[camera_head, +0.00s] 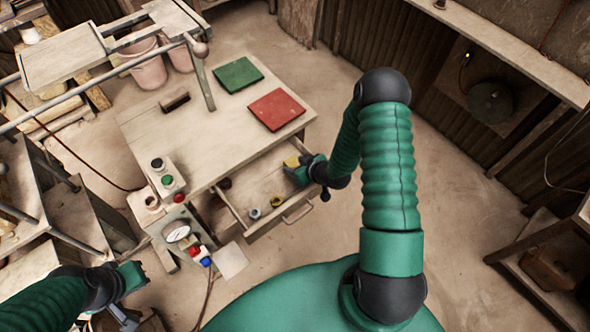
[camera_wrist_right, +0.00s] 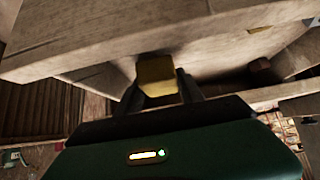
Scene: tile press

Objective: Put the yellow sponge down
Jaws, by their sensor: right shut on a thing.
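The yellow sponge (camera_wrist_right: 157,76) is between the fingers of my right gripper (camera_wrist_right: 160,90), which is shut on it. In the head view the sponge (camera_head: 292,161) shows as a small yellow patch at the right gripper (camera_head: 297,168), over the right part of the open drawer (camera_head: 262,187), close to the table edge. I cannot tell whether the sponge touches the drawer. My left gripper (camera_head: 128,300) is at the lower left, away from the table; its fingers are too unclear to judge.
On the table (camera_head: 205,135) lie a green tile (camera_head: 238,75), a red tile (camera_head: 277,109) and a dark block (camera_head: 174,100). Small round parts (camera_head: 255,213) lie in the drawer. A button box (camera_head: 163,175) and a gauge (camera_head: 177,233) stand at the table's left.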

